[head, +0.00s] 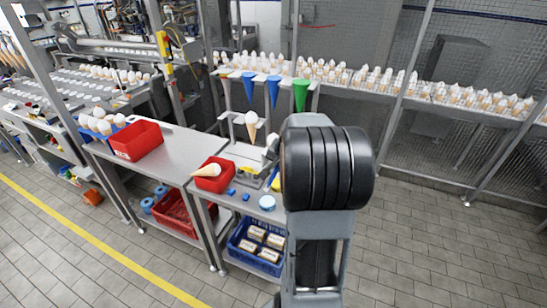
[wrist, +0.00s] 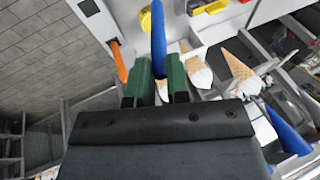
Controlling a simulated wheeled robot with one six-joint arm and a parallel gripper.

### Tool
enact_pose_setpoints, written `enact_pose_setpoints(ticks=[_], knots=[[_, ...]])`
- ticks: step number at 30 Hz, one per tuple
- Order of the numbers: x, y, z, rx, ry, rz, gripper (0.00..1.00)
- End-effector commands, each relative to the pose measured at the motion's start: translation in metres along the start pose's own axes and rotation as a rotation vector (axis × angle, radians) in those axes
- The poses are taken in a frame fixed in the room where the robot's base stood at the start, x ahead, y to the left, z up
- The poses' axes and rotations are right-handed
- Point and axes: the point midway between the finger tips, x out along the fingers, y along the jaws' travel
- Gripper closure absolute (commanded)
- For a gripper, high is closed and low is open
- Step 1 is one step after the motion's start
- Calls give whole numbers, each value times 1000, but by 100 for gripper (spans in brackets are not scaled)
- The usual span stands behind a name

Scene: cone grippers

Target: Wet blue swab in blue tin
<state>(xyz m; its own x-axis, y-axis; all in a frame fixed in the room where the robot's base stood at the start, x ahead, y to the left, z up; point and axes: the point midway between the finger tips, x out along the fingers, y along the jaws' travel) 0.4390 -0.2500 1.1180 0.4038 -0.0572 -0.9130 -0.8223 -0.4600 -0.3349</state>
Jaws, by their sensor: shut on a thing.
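My gripper (wrist: 160,82) has green fingers and is shut on a long blue thing, which appears to be the blue swab (wrist: 158,38). In the head view my own arm hides the gripper and the swab. I cannot make out the tin in the wrist view.
A red bin (head: 213,175) with a cone and small blue pieces (head: 245,197) lie on the table. A larger red bin (head: 138,140) stands farther left. Blue and green cones (head: 301,95) hang at the back. An orange thing (wrist: 119,60) and ice-cream cones (wrist: 240,73) are near my fingers.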

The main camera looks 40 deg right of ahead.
Motion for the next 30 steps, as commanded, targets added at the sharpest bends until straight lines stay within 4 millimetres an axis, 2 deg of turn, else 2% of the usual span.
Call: enact_pose_setpoints(ticks=[5,24,30], knots=[[-4,2,-3,20,6,-4,100],[44,20,10,19,6,-3,100],[48,22,11,19,7,-3,100]])
